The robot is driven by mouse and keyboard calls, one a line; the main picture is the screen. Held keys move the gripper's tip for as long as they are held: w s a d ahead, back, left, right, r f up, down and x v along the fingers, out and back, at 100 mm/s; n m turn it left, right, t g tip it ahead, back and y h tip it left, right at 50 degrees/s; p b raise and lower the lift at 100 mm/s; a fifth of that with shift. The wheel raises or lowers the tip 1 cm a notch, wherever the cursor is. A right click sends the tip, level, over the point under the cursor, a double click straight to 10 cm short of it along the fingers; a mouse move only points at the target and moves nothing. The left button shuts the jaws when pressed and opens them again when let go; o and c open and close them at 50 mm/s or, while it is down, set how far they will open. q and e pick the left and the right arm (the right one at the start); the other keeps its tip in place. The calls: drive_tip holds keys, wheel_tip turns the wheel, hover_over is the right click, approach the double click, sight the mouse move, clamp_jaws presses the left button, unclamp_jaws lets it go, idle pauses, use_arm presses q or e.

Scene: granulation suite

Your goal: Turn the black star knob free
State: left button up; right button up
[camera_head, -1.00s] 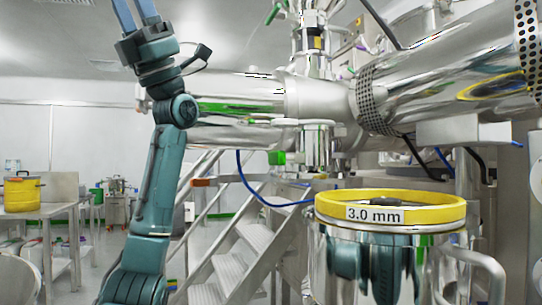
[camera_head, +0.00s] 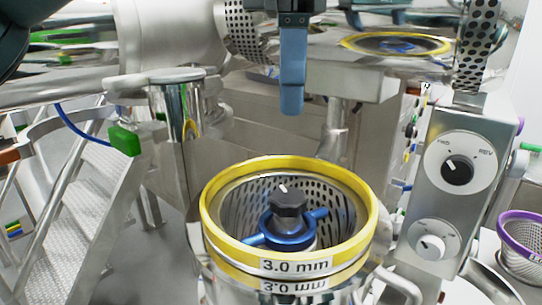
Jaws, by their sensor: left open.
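The black star knob (camera_head: 288,201) sits on top of a blue hub with arms (camera_head: 286,232), inside the perforated screen basket (camera_head: 338,207). A yellow ring (camera_head: 223,241) labelled "3.0 mm" surrounds the basket's top. The knob is upright and has a white mark on top. My left gripper (camera_head: 291,104) hangs fingers-down from the top edge, above and behind the knob in the picture and apart from it. It is open and empty; only one blue finger shows clearly, with the other hidden or in line with it. My right gripper is out of view.
A control box (camera_head: 461,185) with two dials stands at the right. A purple-rimmed screen (camera_head: 522,255) is at the far right edge. Metal stairs (camera_head: 80,215) and a green block (camera_head: 125,140) are at the left. Polished steel pipework fills the back.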

sight(288, 195)
use_arm(q)
wheel_tip(288, 195, down, 13)
drive_tip(key=shift+s+d+r+b, duration=0.1)
drive_tip(key=shift+r+b, duration=0.05)
drive_tip(key=shift+b, duration=0.45)
drive_tip(key=c, duration=1)
